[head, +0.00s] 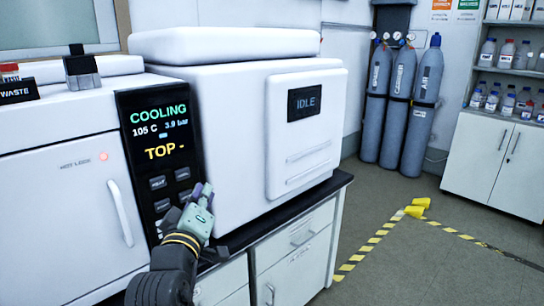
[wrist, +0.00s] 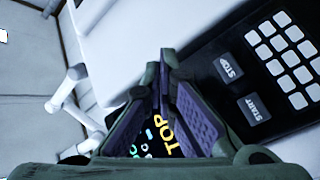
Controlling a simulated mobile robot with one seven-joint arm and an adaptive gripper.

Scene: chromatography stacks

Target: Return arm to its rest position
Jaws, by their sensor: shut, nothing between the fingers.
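My gripper (head: 203,192) is in front of the lower part of the black control panel (head: 155,115), at the left machine's right edge. My dark arm with yellow bands comes up from below. In the wrist view, the fingertips of my gripper (wrist: 165,58) meet, with nothing held between them. The panel reads COOLING, 105 C, 3.9 bar and TOP. The panel's text shows behind the fingers in the wrist view, with STOP (wrist: 230,66) and START (wrist: 254,106) buttons and a keypad (wrist: 284,55) to the right. I cannot tell whether the fingertips touch anything.
The white machine with an IDLE display (head: 306,103) stands right of the panel on a black-topped bench (head: 280,222). A door handle (head: 118,212) juts out at left. Gas cylinders (head: 398,100) and a cabinet (head: 490,165) stand far back.

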